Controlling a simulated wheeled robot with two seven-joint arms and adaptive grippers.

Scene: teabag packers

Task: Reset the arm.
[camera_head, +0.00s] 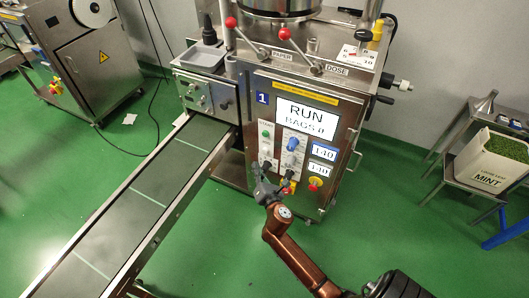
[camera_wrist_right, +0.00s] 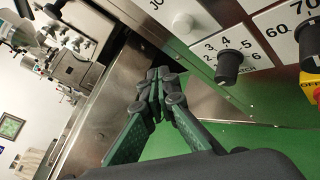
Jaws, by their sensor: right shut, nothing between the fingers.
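My right gripper (camera_head: 263,178) is in front of the lower part of the control panel of the tea packing machine (camera_head: 332,160). Its bronze arm comes up from the bottom right. In the right wrist view the gripper's green and grey fingers (camera_wrist_right: 160,82) are together, with nothing between them. A black numbered knob (camera_wrist_right: 229,66) is up and right of the fingertips there, apart from them. The gripper hides a little of the panel's lower left in the head view. My left gripper is not in view.
The panel has a display (camera_head: 306,119) reading RUN, a blue knob (camera_head: 292,144) and a yellow-ringed red button (camera_head: 315,184). A conveyor (camera_head: 150,197) runs down to the left. A MINT bin (camera_head: 490,163) stands right on a steel stand. Green floor is open between.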

